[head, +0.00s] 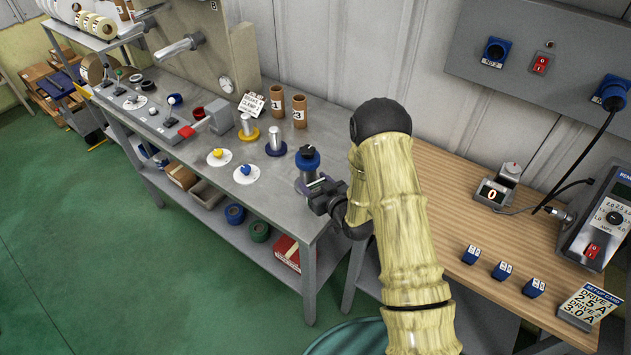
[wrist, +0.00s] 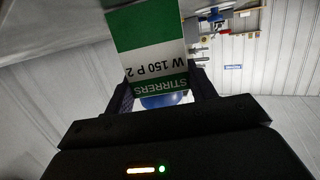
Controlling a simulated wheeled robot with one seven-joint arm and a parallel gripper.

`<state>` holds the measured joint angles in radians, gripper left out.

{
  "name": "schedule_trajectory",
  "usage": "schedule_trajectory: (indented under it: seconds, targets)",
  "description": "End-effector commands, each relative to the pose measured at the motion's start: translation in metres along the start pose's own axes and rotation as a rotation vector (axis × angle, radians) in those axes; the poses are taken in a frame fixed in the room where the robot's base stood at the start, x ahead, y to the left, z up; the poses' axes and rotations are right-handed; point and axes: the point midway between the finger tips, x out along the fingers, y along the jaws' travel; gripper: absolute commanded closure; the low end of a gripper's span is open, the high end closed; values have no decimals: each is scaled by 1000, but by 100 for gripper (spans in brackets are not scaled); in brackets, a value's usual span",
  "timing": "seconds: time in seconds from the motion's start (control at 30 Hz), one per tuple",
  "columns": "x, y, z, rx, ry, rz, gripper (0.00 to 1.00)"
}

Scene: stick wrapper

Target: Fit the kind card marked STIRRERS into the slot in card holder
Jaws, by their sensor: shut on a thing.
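The kind card (wrist: 150,52), green and white with STIRRERS and W 150 P 2 printed on it, appears upside down in the wrist view. My gripper (wrist: 162,88) is shut on its lower, STIRRERS end, with a dark finger on each side. In the head view my gripper (head: 324,194) is above the front right end of the grey bench, beside a metal cylinder with a blue top (head: 308,160). Only a thin edge of the card shows there. I cannot pick out the card holder or its slot for certain in either view.
The grey bench (head: 290,225) carries brown tubes (head: 299,110), a white printed card (head: 251,104), blue and yellow posts and a red-handled device (head: 205,120). A wooden table (head: 440,205) on the right holds small blue blocks (head: 502,270) and a meter. Green floor lies open at left.

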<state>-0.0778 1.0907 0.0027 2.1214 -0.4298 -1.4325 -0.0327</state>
Motion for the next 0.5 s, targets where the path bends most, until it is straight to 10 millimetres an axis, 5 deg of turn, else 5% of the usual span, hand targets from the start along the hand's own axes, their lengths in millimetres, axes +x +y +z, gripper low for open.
schedule_trajectory:
  seconds: [0.33,0.37,0.43,0.5]
  targets:
    - [1,0,4,-1,1,0,67]
    - [0,0,2,-1,1,0,39]
    - [0,0,2,-1,1,0,25]
    - [0,0,2,-1,1,0,23]
